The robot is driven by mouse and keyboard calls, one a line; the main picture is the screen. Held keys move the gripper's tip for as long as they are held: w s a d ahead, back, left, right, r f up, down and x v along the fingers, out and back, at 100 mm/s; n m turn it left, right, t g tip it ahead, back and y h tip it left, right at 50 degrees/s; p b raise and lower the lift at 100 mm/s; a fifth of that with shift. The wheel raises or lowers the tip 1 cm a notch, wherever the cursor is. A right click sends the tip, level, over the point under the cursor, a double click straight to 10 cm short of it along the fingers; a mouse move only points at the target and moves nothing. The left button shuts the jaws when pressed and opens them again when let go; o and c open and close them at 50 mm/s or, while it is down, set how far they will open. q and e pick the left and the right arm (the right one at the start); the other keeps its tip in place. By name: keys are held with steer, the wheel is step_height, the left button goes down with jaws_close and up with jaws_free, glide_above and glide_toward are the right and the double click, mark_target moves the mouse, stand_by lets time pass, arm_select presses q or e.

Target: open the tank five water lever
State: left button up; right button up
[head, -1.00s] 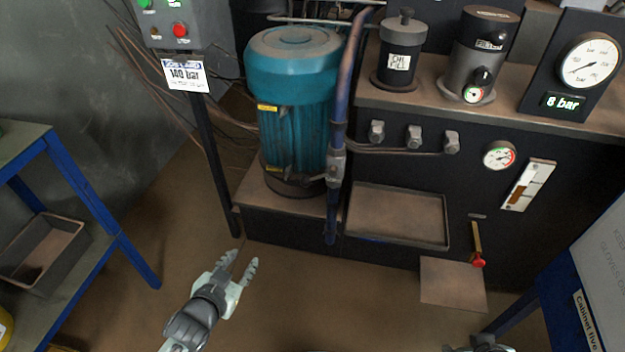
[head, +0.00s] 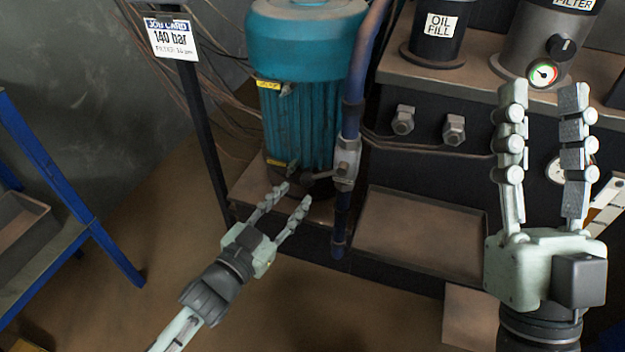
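No label reading tank five shows, so I cannot tell for sure which lever is the water lever. A grey valve (head: 346,162) sits on the blue pipe, with a short dark lever (head: 322,175) pointing left. My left gripper (head: 293,196) is open and empty, its fingertips just below and left of that lever in the picture; contact cannot be told. My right gripper (head: 543,97) is open and empty, upright in front of the black cabinet front. The red-tipped brass lever low on the cabinet is not visible now; my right gripper covers that area.
A teal motor (head: 305,110) stands behind my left gripper. A shallow tray (head: 420,236) lies right of the blue pipe (head: 352,100). A blue-legged bench (head: 95,235) stands at the left. The job card (head: 171,38) reads 140 bar. Floor between is clear.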

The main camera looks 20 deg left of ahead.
mark_target(303, 184)
arm_select(q)
steer(key=x, duration=0.7)
steer(key=shift+b, duration=0.4)
steer(key=shift+c, duration=0.6)
jaws_close()
